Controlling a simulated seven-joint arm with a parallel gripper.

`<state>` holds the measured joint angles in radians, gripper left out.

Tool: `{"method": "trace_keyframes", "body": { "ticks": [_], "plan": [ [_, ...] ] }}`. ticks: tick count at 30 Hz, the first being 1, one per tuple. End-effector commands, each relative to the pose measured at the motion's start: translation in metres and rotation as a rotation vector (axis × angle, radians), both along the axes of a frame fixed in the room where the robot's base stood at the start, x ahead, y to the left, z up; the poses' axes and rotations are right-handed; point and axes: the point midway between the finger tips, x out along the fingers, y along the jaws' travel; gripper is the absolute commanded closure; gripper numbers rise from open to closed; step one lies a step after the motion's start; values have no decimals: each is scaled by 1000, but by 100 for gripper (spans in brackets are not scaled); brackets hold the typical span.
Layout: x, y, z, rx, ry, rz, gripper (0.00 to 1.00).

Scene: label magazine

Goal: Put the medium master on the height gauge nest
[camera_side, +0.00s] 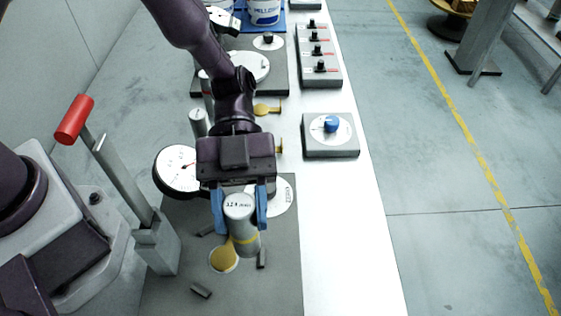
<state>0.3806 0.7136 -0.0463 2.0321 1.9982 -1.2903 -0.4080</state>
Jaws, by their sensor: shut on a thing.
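My gripper (240,208), with blue fingers, is shut on a grey cylindrical master (243,238). A white dial with a needle (178,166) is left of my gripper.
Small dark blocks (201,291) lie around the brass disc. A post with a red-handled lever (75,120) stands at left. Another grey cylinder (198,122) stands behind. A blue-knobbed box (331,138) and a row of knobs (318,55) are right. The white table's front right is clear.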

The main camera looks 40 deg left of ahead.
Motion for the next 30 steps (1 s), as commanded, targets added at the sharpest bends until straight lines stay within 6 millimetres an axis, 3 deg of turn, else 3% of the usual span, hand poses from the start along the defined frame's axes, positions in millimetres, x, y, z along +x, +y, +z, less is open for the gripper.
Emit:
{"method": "trace_keyframes", "body": {
  "ticks": [3,10,14,30],
  "plan": [
    [-12,18,-3,-3,-1,-163,100],
    [-24,40,-3,-3,-2,-319,100],
    [-26,42,-7,-3,-2,-324,100],
    [-26,41,-59,-3,-2,-320,100]
  ]
}}
